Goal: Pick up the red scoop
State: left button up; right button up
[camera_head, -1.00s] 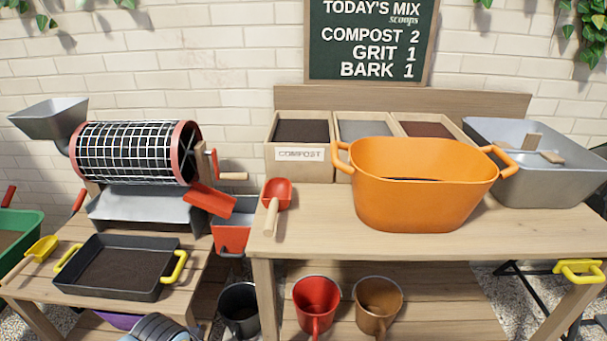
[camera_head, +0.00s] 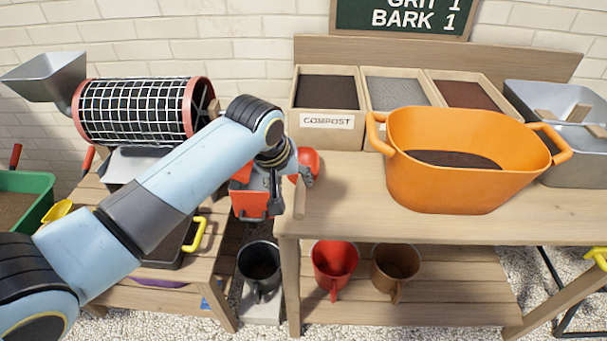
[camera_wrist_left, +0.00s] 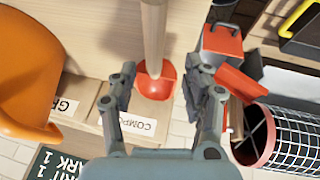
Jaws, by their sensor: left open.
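The red scoop (camera_head: 307,163) lies on the left end of the potting bench, its pale wooden handle pointing toward the bench's front edge. My left gripper (camera_head: 276,196) is just left of the scoop in the head view and partly covers its red bowl. In the left wrist view, the open left gripper (camera_wrist_left: 161,78) has the scoop's red bowl (camera_wrist_left: 156,85) showing between its fingers, with the handle running up the picture. The fingers are apart from the scoop there, with nothing held. My right gripper is not in view.
The orange tub (camera_head: 465,185) stands on the bench to the right, in front of the compost box (camera_head: 327,121) and two other boxes. The mesh drum (camera_head: 140,110) is at the left. Mugs (camera_head: 335,262) stand on the shelf below. The bench between scoop and tub is clear.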

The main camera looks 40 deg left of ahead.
aim_at(299, 190)
pick_arm(q)
jog(key=x, duration=0.3)
jog(key=d+x, duration=0.1)
jog(key=x, duration=0.1)
jog(key=shift+w+f, duration=0.1)
jog(key=shift+f, duration=0.25)
grip_shut()
jog(key=shift+r, duration=0.1)
